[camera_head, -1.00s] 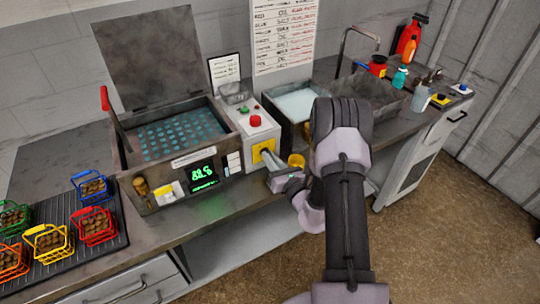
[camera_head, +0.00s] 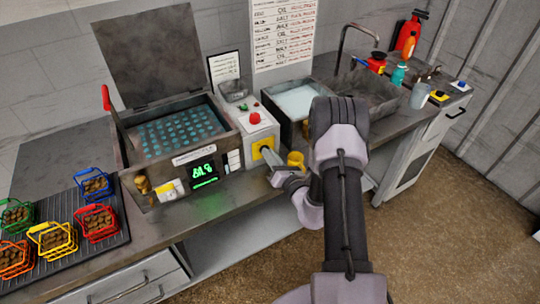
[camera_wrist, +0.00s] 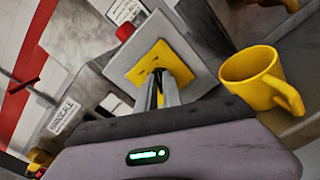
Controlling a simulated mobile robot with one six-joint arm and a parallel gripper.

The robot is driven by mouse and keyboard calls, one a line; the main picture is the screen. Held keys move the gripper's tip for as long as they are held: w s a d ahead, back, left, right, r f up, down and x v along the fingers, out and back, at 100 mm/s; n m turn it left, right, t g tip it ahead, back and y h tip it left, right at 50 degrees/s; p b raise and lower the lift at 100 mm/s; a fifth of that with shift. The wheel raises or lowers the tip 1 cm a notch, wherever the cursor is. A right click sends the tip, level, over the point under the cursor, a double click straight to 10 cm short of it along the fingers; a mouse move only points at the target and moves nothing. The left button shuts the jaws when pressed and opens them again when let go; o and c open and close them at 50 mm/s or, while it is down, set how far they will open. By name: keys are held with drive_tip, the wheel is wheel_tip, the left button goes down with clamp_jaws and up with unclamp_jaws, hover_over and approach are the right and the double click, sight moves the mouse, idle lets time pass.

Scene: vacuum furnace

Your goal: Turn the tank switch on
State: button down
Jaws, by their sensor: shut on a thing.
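The tank switch sits on a yellow plate (camera_head: 262,146) on the front of a grey control box (camera_head: 262,128). In the wrist view the yellow plate (camera_wrist: 146,66) is straight ahead, on a pale square backing. My gripper (camera_head: 268,155) reaches the plate from the front right. In the wrist view its two fingers (camera_wrist: 160,88) are close together with their tips at the plate's middle, shut on the switch. The fingers hide most of the switch, so I cannot tell its position.
A yellow mug (camera_wrist: 252,76) stands close to the right of my gripper. A red button (camera_head: 254,118) tops the control box. The open tank (camera_head: 180,140) with a lit green display (camera_head: 204,173) is left. Wire baskets (camera_head: 96,220) stand on a rack at far left.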

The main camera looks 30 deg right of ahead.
drive_tip(key=c, duration=1.5)
unclamp_jaws()
drive_tip(key=s, duration=1.7)
drive_tip(key=shift+s+d, duration=0.25)
